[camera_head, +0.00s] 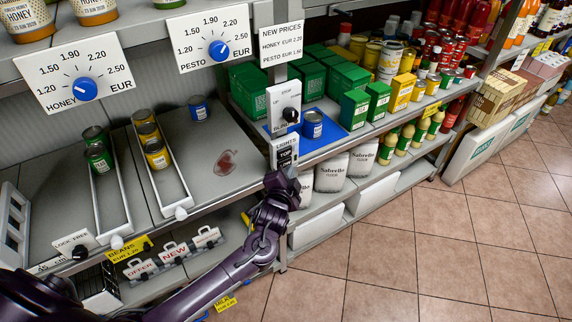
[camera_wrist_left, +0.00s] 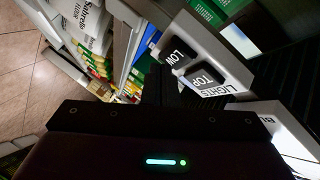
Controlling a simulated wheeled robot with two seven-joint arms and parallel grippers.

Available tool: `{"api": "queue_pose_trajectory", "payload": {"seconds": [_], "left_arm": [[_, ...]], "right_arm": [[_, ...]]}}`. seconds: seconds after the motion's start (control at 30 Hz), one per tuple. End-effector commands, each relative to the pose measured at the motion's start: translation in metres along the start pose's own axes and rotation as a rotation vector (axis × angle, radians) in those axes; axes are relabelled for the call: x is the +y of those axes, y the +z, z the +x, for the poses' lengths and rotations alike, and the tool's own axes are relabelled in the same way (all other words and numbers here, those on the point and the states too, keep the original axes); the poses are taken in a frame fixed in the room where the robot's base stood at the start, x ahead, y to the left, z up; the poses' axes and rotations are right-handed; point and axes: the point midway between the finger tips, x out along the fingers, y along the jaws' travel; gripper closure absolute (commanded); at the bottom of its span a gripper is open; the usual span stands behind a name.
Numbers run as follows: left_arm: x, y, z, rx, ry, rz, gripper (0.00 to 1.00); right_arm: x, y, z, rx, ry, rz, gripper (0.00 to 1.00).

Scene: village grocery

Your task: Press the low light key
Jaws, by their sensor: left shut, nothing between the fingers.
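The lights panel (camera_head: 276,143) is a white plate on the shelf post, with a black TOP key above a black LOW key. In the left wrist view the LOW key (camera_wrist_left: 177,52) lies just beyond my fingertips, and the TOP key (camera_wrist_left: 206,78) is to its right, by the word LIGHTS. My left gripper (camera_head: 291,172) is shut and empty, right at the lower part of the panel and covering part of it. In the wrist view its dark fingers (camera_wrist_left: 160,78) point close beside the LOW key; I cannot tell whether they touch it.
Above the panel is a STOP/BLIND switch plate (camera_head: 284,106). A small can (camera_head: 312,123) stands on a blue mat to the right. Flour bags (camera_head: 331,173) fill the shelf below. Can racks (camera_head: 163,176) lie on the left shelf. Tiled floor is open at right.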

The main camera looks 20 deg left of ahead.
Motion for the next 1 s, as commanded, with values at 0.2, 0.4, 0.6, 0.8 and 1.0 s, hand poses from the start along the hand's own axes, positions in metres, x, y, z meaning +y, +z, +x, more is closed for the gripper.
{"api": "queue_pose_trajectory", "payload": {"seconds": [0.2, 0.4, 0.6, 0.8, 1.0], "left_arm": [[0.0, 0.0, 0.0, 0.0, 0.0, 0.0, 1.0], [-0.0012, 0.0007, 0.001, 0.0, 0.0, 0.0, 1.0], [-0.0048, 0.0037, 0.0054, 0.0, 0.0, 0.001, 1.0], [-0.0049, 0.0045, 0.0062, 0.001, 0.0, 0.0, 1.0], [-0.0049, 0.0038, 0.0055, 0.0, 0.0, 0.0, 1.0]], "right_arm": [[0.0002, 0.0, 0.0, 0.0, 0.0, 0.0, 0.64], [0.0001, 0.0, -0.0009, 0.0, 0.0, 0.001, 0.64], [0.0, -0.0003, -0.0034, 0.0, 0.0, 0.001, 0.64], [-0.0006, -0.0003, -0.0031, 0.0, -0.001, 0.001, 0.64], [-0.0019, -0.0007, -0.0045, 0.0, -0.002, 0.001, 0.64]]}}
